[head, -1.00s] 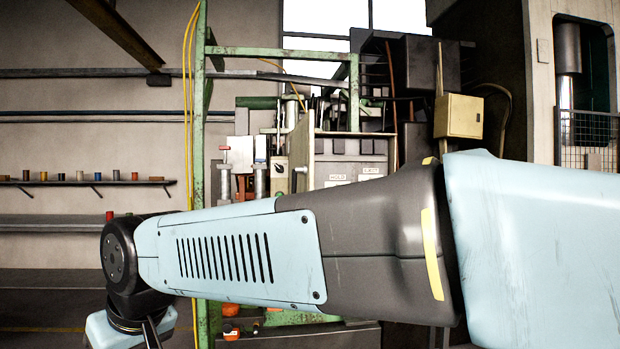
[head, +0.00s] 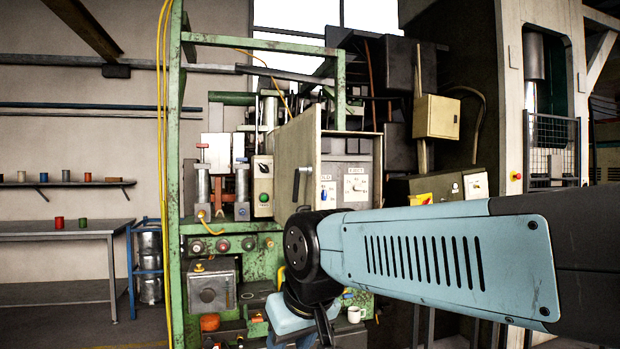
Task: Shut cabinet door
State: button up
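The cabinet door (head: 292,150) is a grey-beige panel in the middle of the head view. It stands open, swung out to the left of the cabinet (head: 372,145), with a handle (head: 297,182) on its face. The cabinet's front shows a pale control panel (head: 356,172) with knobs and labels. My arm reaches in from the right, and its dark wrist joint lies in front of and just below the door in the picture. Below it, my gripper (head: 324,332) shows only in part, cut off by the bottom edge. Its fingers cannot be made out clearly.
A green machine frame (head: 174,150) with gauges and levers stands left of the door. A yellowish box (head: 437,117) hangs to the right. A white cup (head: 354,314) stands low near my gripper. A workbench (head: 70,230) is at the far left, with open floor before it.

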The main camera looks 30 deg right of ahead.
aim_at(297, 142)
jog(key=z, duration=0.55)
jog(key=k, duration=0.55)
jog(key=z, duration=0.25)
jog(key=i, duration=1.6)
jog(key=z, duration=0.2)
jog(key=k, duration=0.55)
jog(key=u, duration=0.25)
